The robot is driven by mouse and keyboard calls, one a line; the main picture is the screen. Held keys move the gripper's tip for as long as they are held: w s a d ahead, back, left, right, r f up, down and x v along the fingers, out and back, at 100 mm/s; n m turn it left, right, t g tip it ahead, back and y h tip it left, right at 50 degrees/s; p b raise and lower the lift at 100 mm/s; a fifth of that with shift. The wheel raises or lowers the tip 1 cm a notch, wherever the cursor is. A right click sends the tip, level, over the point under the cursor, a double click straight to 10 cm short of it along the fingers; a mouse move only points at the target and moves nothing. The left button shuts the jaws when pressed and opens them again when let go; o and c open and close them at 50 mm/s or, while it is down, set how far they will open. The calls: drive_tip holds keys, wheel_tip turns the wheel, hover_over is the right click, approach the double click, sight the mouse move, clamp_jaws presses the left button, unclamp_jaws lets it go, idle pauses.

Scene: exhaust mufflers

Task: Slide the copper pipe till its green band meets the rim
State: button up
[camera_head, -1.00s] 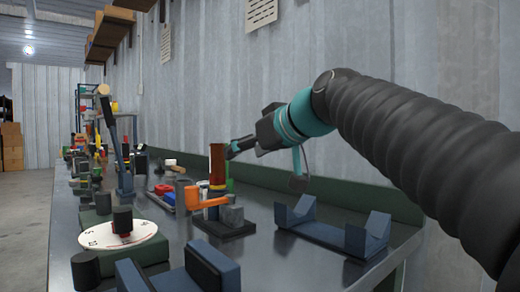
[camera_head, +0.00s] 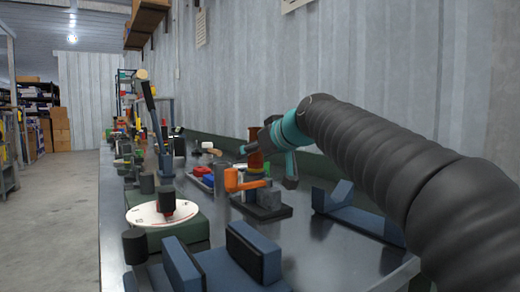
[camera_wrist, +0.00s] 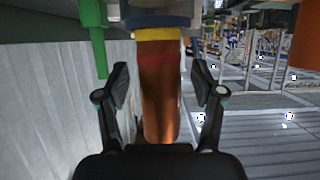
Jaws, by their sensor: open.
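The copper pipe (camera_head: 256,161) stands upright in a fixture on the bench, behind an orange clamp-like part (camera_head: 243,180). In the wrist view the pipe (camera_wrist: 160,105) lies between the two fingers of my gripper (camera_wrist: 160,88). The fingers are open, with a gap on each side of it. A red band (camera_wrist: 160,59) and a yellow band (camera_wrist: 160,34) circle the pipe near a dark blue rim (camera_wrist: 160,20). I cannot make out a green band on the pipe. In the head view my gripper (camera_head: 254,149) is at the pipe's upper part, partly hiding it.
A green bar (camera_wrist: 92,38) hangs beside the left finger in the wrist view. A blue cradle (camera_head: 355,218) stands to the right on the bench. A white dial (camera_head: 160,214) and blue blocks (camera_head: 250,252) are in front. The corrugated wall is close behind.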

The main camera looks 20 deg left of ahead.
clamp_jaws()
idle(0.4)
drive_tip(key=shift+a+r, duration=0.1)
drive_tip(key=shift+r, duration=0.1)
idle(0.3)
drive_tip(key=shift+r+p, duration=0.5)
drive_tip(key=shift+p, duration=0.05)
drive_tip(key=shift+r, duration=0.1)
drive_tip(key=shift+c, duration=0.2)
unclamp_jaws()
